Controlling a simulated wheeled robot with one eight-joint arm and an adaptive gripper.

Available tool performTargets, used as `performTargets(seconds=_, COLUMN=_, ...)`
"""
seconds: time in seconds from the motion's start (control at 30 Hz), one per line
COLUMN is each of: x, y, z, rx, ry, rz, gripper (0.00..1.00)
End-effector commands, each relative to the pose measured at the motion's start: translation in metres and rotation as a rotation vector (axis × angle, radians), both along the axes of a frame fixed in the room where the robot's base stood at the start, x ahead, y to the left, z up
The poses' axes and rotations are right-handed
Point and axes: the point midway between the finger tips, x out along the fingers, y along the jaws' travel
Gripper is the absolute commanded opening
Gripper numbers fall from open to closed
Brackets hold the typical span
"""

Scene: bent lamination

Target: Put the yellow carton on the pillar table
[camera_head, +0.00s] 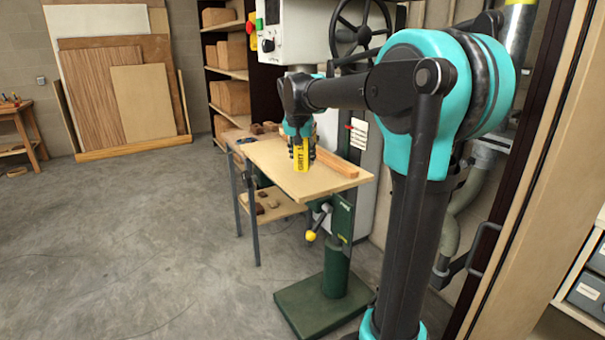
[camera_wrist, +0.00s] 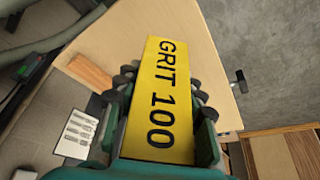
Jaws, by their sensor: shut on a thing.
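The yellow carton (camera_head: 300,158), marked "GRIT 100", is held upright in my gripper (camera_head: 300,146). In the wrist view the carton (camera_wrist: 160,100) fills the space between the dark finger pads of my gripper (camera_wrist: 164,92), which is shut on its sides. The pillar table is a tan board (camera_head: 325,182) on a green column; the carton is over its top in the head view. The board (camera_wrist: 120,45) also shows around the carton in the wrist view. I cannot tell whether the carton's lower end touches the board.
A wooden bar (camera_head: 337,163) lies on the board along its back edge, to the right of the carton. A bench (camera_head: 240,150) with small blocks stands behind the board. A yellow-knobbed lever (camera_head: 311,235) sticks out below it. The board's front part is clear.

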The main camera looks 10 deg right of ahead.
Motion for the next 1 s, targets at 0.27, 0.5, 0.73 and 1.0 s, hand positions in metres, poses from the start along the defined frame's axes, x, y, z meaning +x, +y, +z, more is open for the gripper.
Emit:
performTargets(seconds=0.27, x=0.0, y=0.0, z=-0.025, rx=0.0, ry=0.0, rz=0.0, gripper=0.0)
performTargets(seconds=0.5, x=0.0, y=0.0, z=-0.053, rx=0.0, ry=0.0, rz=0.0, gripper=0.0)
performTargets(seconds=0.73, x=0.0, y=0.0, z=-0.06, rx=0.0, ry=0.0, rz=0.0, gripper=0.0)
performTargets(seconds=1.0, x=0.0, y=0.0, z=-0.062, rx=0.0, ry=0.0, rz=0.0, gripper=0.5)
